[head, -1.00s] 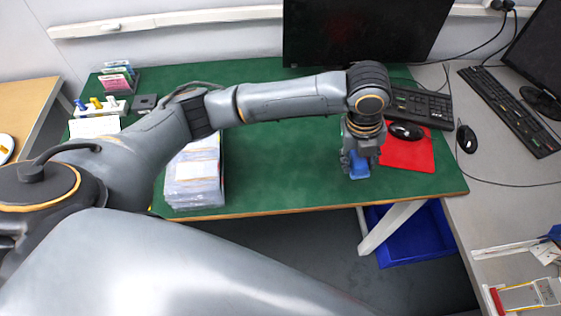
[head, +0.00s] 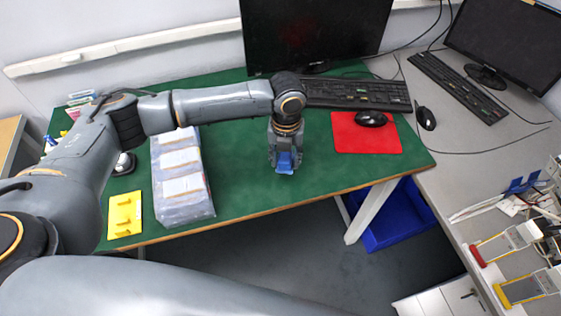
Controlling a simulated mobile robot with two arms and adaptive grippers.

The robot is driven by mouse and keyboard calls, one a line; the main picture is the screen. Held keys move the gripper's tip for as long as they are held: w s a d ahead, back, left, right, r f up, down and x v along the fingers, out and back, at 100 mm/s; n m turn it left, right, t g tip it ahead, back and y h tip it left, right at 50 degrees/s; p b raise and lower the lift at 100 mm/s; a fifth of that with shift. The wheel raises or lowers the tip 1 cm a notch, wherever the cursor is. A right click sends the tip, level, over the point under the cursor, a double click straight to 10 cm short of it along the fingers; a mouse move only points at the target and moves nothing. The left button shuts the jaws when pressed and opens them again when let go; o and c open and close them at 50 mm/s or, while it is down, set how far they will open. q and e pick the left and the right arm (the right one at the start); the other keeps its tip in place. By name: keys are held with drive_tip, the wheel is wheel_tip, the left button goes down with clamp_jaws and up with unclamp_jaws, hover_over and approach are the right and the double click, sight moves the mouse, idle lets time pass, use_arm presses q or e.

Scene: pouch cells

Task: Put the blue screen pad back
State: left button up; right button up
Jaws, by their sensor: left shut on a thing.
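My left gripper (head: 285,155) points down over the green table (head: 235,185), a little left of the red mouse mat. It is shut on the blue screen pad (head: 285,168), a small blue piece between its fingertips. Most of the pad's upper part is hidden by the fingers. I cannot tell whether the pad touches the table top. My right gripper is not in view.
Clear packs (head: 184,205) stand left of the gripper, beside a yellow plate (head: 125,226). Behind are a monitor (head: 312,32) and keyboard (head: 355,95). A mouse (head: 370,118) lies on the red mat (head: 366,142). Screen-printing frames (head: 505,243) lie on the right bench.

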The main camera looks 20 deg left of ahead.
sight(281, 153)
use_arm(q)
drive_tip(key=shift+w+a+f, duration=0.3)
drive_tip(key=shift+a+f, duration=0.1)
drive_tip(key=shift+f, duration=0.25)
drive_tip(key=f, duration=0.1)
drive_tip(key=f+p, duration=0.1)
drive_tip(key=f, duration=0.1)
drive_tip(key=shift+w+a+f, duration=0.2)
drive_tip(key=shift+a+f, duration=0.15)
drive_tip(key=shift+f, duration=0.15)
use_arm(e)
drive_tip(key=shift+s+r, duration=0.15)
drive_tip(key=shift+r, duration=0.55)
use_arm(q)
drive_tip(key=o, duration=1)
wheel_tip(281, 153, up, 12)
drive_tip(key=shift+r+b, duration=0.1)
drive_tip(key=shift+b, duration=0.75)
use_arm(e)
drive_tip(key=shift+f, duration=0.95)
use_arm(q)
drive_tip(key=shift+d, duration=0.1)
